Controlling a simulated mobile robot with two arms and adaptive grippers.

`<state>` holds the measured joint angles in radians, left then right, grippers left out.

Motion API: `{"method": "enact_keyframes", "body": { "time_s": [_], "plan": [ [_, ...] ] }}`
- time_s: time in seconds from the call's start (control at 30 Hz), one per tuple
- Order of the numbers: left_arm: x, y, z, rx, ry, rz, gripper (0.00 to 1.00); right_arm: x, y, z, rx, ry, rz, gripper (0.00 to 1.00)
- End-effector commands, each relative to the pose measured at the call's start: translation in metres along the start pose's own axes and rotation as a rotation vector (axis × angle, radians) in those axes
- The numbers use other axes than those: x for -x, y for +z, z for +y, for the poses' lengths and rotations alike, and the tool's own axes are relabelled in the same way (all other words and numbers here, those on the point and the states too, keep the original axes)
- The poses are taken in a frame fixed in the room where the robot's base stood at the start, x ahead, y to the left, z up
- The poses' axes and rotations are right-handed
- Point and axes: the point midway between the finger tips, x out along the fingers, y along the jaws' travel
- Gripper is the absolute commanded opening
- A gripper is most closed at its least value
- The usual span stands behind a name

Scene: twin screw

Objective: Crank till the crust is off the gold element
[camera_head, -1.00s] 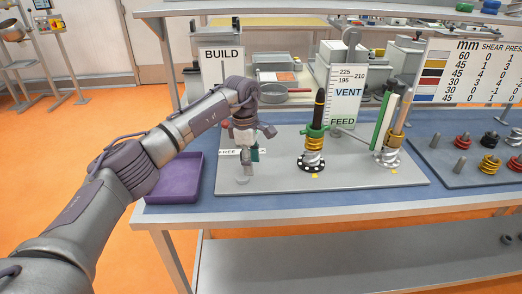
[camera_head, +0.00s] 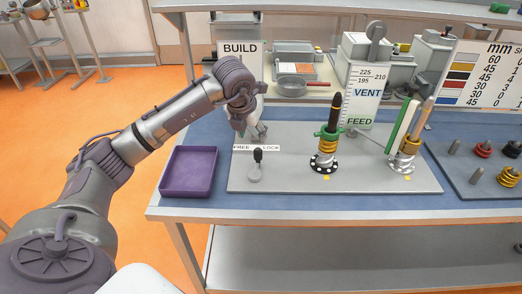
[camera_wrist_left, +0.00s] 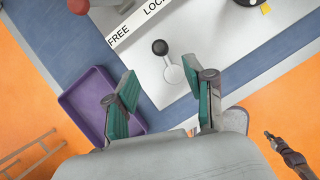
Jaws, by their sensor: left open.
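Any crust is too small to tell. A red ball (camera_wrist_left: 78,5) shows at the wrist view's top edge.
A purple tray (camera_head: 189,190) sits left of the board. A green and white upright strip (camera_head: 401,127) stands beside the right post. A dark board (camera_head: 475,178) with pegs and rings lies at the right. The VENT/FEED sign (camera_head: 362,97) stands behind.

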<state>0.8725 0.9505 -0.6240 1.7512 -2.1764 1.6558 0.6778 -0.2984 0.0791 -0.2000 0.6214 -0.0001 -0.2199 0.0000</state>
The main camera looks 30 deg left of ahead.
Motion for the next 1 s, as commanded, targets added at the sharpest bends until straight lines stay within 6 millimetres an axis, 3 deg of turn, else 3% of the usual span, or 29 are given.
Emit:
{"method": "enact_keyframes", "body": {
  "time_s": [0.3, 0.5, 0.7, 1.0],
  "plan": [
    [-0.067, -0.001, -0.001, -0.001, 0.000, 0.008, 0.54, 0.018, 0.001, 0.000, 0.000, 0.000, -0.004, 0.00],
    [-0.101, -0.001, -0.001, -0.002, -0.001, 0.006, 0.54, 0.025, 0.001, 0.001, 0.000, 0.000, -0.004, 0.00],
    [-0.115, -0.001, -0.001, -0.003, -0.001, 0.003, 0.54, 0.027, 0.001, 0.001, 0.000, 0.001, -0.005, 0.00],
    [-0.117, -0.001, -0.001, -0.004, -0.001, 0.002, 0.52, 0.026, 0.001, 0.001, 0.000, 0.001, -0.004, 0.00]
  ]
}}
